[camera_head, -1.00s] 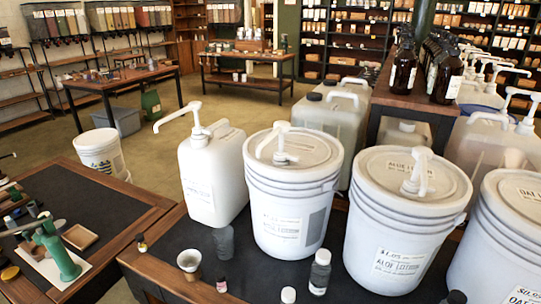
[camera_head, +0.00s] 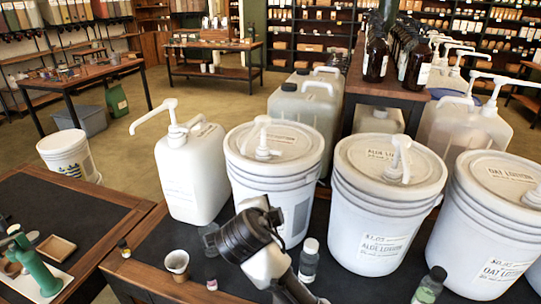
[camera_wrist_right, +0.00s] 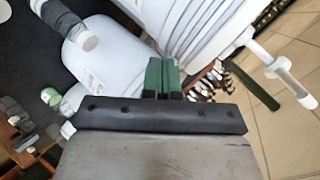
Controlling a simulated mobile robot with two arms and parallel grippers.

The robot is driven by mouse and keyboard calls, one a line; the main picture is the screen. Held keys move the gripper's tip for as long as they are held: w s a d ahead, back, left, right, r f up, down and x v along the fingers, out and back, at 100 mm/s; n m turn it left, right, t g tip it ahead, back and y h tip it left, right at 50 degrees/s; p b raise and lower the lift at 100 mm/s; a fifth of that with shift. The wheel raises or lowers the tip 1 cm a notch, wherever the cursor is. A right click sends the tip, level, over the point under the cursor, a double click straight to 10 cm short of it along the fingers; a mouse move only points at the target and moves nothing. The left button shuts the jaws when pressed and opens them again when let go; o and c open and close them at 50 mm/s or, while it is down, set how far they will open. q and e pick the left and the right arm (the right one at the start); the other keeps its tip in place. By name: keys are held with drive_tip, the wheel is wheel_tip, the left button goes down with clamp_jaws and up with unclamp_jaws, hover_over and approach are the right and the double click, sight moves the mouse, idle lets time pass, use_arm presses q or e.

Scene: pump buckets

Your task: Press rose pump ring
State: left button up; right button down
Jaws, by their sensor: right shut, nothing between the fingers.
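A white jug (camera_head: 190,175) with a long-spouted white pump (camera_head: 170,122) stands at the left of the near table. Beside it are white lidded buckets with pumps; two labels read aloe lotion (camera_head: 272,190) (camera_head: 385,205) and one reads oat lotion (camera_head: 490,225). I cannot read a rose label on any of them. My right gripper (camera_wrist_right: 162,76) has green fingers, shut and empty, in the right wrist view, in front of white container sides. A white pump (camera_wrist_right: 285,75) shows at that view's right. My left gripper is not in view.
A paper cup (camera_head: 177,264) and small bottles (camera_head: 309,260) (camera_head: 430,286) stand at the table's front. Translucent jugs (camera_head: 305,110) and brown bottles (camera_head: 376,55) stand behind.

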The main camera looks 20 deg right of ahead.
sight(275, 166)
wheel_tip(275, 166, up, 9)
drive_tip(key=w+a+m+t+h, duration=0.1)
drive_tip(key=w+m+h, duration=0.1)
drive_tip(key=m, duration=0.3)
drive_tip(key=shift+a+t, duration=0.3)
drive_tip(key=shift+a, duration=0.05)
drive_tip(key=p+x, duration=0.2)
drive_tip(key=x, duration=0.2)
drive_tip(key=p+x, duration=0.2)
drive_tip(key=x, duration=0.3)
drive_tip(key=r+p+x, duration=0.1)
drive_tip(key=p+x, duration=0.1)
drive_tip(key=x, duration=0.2)
drive_tip(key=shift+w+d, duration=0.4)
drive_tip(key=shift+f, duration=0.1)
